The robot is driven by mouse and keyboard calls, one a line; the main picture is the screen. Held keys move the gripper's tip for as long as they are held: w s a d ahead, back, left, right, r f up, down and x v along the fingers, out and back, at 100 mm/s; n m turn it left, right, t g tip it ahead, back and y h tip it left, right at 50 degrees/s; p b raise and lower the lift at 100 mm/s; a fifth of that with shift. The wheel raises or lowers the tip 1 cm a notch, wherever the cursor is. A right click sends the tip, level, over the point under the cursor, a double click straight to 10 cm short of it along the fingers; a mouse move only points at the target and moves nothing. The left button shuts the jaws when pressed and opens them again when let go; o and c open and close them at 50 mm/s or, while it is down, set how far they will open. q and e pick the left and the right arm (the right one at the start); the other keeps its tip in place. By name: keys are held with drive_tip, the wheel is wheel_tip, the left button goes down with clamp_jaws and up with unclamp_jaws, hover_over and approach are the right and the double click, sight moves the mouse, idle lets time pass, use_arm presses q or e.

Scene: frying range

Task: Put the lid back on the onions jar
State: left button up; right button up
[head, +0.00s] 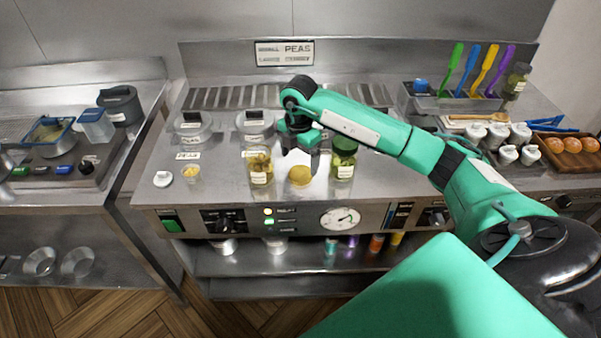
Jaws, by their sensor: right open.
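A round yellow lid (300,175) lies flat on the steel counter between two glass jars. The left jar (260,168) holds yellowish pieces, has a white label and looks open at the top. The right jar (343,160) holds something green and has a green top. The labels are too small to read, so I cannot confirm which is the onions jar; the yellowish one fits best. My right gripper (300,154) is open, pointing down just above the yellow lid, apart from both jars. My left gripper is not in view.
Two clear-lidded containers (192,127) (254,124) stand behind the jars. White shakers (497,136) and a utensil bin (450,104) are at the right. The counter's front strip is clear.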

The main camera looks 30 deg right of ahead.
sight(301, 173)
drive_tip(key=f, duration=0.1)
drive_tip(key=f+p, duration=0.1)
drive_tip(key=f, duration=0.1)
drive_tip(key=shift+s+d+f, duration=0.1)
drive_tip(key=shift+s+f, duration=0.15)
drive_tip(key=shift+f, duration=0.5)
drive_tip(key=c, duration=1)
